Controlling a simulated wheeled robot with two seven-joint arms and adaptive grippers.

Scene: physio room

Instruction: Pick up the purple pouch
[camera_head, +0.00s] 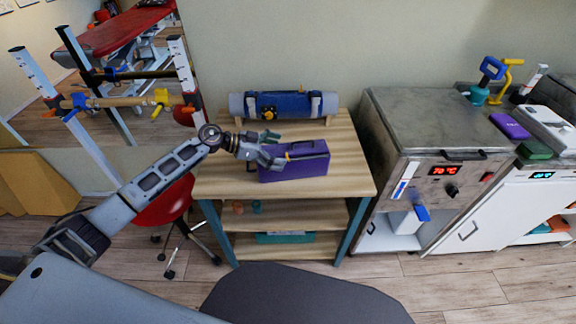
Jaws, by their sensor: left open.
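A boxy purple pouch (305,166) with a darker, greyish upper part sits on the wooden table (222,180), near its middle right. My left gripper (275,158) is at the pouch's upper left side, with its fingers spread open. The fingers overlap the pouch's left end in the picture; I cannot tell whether they touch it. They hide part of that end. My right gripper is not in view.
A rolled blue and grey bundle (283,105) lies at the table's back. A metal cabinet (415,115) with a red display stands at the right. A flat purple item (509,126) lies on the far right counter. A red stool (162,205) stands left of the table.

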